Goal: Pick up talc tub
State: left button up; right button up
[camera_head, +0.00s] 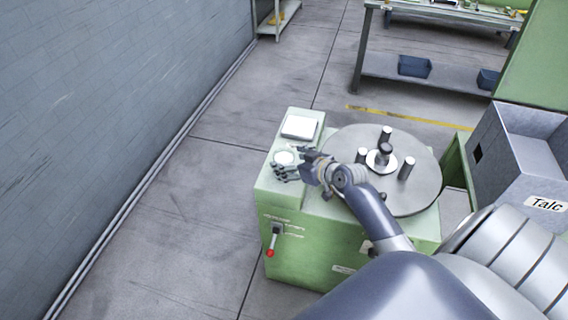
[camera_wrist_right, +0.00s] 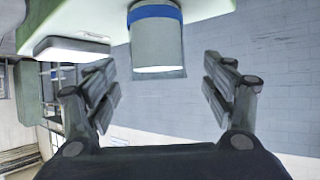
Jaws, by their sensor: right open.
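The talc tub (camera_head: 285,157) appears to be the round white-topped tub on the left part of the green machine's top. In the right wrist view the tub (camera_wrist_right: 156,42) is a pale grey cylinder with a blue band, between the finger lines and ahead of them. My right gripper (camera_head: 293,164) is right at the tub in the head view, partly covering it. In the wrist view the right gripper (camera_wrist_right: 160,78) is open, with a gap on both sides of the tub and nothing held. My left gripper is not in view.
A white square-topped item (camera_head: 299,127) stands just behind the tub. A round grey turntable (camera_head: 345,143) with several upright cylinders is to the right on the green machine (camera_head: 310,240). A grey bin labelled Talc (camera_head: 498,160) stands at the right. A red-knobbed lever (camera_head: 271,245) is on the front.

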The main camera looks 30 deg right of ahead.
jog(key=shift+p+x, duration=0.3)
jog(key=shift+x, duration=1.6)
jog(key=shift+w+d+r, duration=0.1)
jog(key=shift+d, duration=0.05)
jog(key=c, duration=1.3)
